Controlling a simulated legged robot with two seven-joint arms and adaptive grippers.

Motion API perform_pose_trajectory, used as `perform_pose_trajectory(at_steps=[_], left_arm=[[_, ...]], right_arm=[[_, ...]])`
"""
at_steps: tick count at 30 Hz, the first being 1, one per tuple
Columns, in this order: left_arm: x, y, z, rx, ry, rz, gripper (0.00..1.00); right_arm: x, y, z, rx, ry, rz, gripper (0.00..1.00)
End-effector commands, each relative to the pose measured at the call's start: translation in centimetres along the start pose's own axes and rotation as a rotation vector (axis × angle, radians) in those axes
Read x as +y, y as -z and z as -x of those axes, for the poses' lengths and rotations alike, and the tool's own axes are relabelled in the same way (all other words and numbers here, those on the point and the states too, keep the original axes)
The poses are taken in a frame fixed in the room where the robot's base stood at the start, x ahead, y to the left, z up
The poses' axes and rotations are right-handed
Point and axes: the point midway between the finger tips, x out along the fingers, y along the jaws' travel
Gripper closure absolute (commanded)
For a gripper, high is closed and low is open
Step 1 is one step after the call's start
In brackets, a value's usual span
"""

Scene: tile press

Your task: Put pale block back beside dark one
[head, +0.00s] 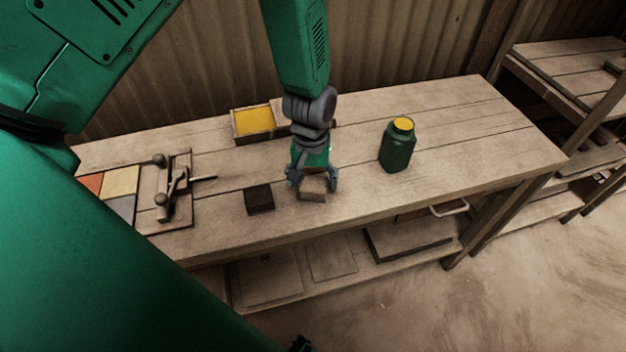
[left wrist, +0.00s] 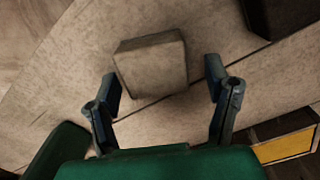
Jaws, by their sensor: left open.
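The pale block (head: 312,190) lies on the wooden bench near its front edge. My left gripper (head: 313,180) is open right at it, with a finger to either side in the head view. In the left wrist view the pale block (left wrist: 150,66) shows just past the open fingertips (left wrist: 163,86), with gaps to both fingers. The dark block (head: 260,199) lies a short way left of the pale block. In the left wrist view part of the dark block (left wrist: 283,14) shows at the top right corner.
A tray with yellow contents (head: 236,140) stands behind the gripper. A dark green jar (head: 398,148) with a yellow top stands to the right. A press-like tool (head: 178,188) and coloured tiles (head: 120,181) are at the left.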

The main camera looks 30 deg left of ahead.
Motion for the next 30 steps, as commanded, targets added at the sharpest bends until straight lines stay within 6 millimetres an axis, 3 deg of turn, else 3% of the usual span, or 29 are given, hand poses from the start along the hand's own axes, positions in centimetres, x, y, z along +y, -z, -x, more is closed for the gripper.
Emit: perform_pose_trajectory(at_steps=[15,21,30], left_arm=[[0.1,0.1,10.0,0.003,-0.002,0.000,0.29],[0.0,0.1,11.4,0.001,0.000,0.000,0.29],[0.0,0.1,11.5,0.000,0.000,0.000,0.29]], right_arm=[[0.0,0.0,0.5,0.000,0.000,0.000,0.60],[0.0,0.0,0.6,0.000,0.000,0.000,0.60],[0.0,0.0,0.6,0.000,0.000,0.000,0.60]])
